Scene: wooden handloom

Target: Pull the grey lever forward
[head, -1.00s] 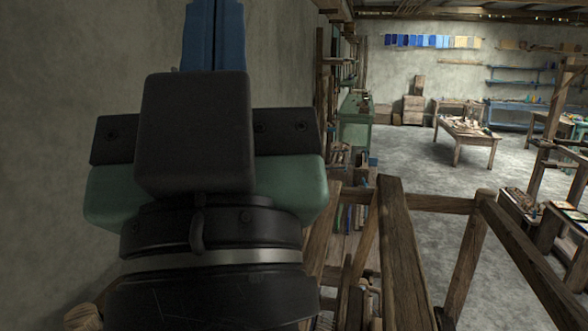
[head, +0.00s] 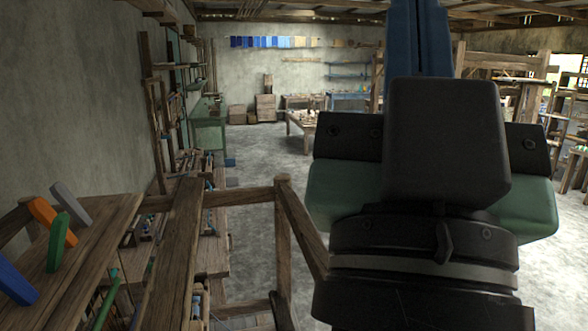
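The grey lever (head: 72,203) sticks up at a tilt from the wooden loom frame (head: 110,225) at the lower left. It is the farthest back in a group with an orange lever (head: 44,217), a green lever (head: 58,241) and a blue lever (head: 17,284). My gripper (head: 420,35) is at the right, well apart from the levers, its blue fingers pointing up. The fingertips are cut off by the top edge, and the gripper's dark body hides part of the fingers. I see nothing held in the visible part.
Wooden beams and a post (head: 284,230) of the loom stand between the levers and my arm. A plaster wall (head: 60,110) rises behind the levers at left. A green cabinet (head: 210,135) and a work table (head: 302,125) are farther back. Open floor (head: 255,165) lies in the middle.

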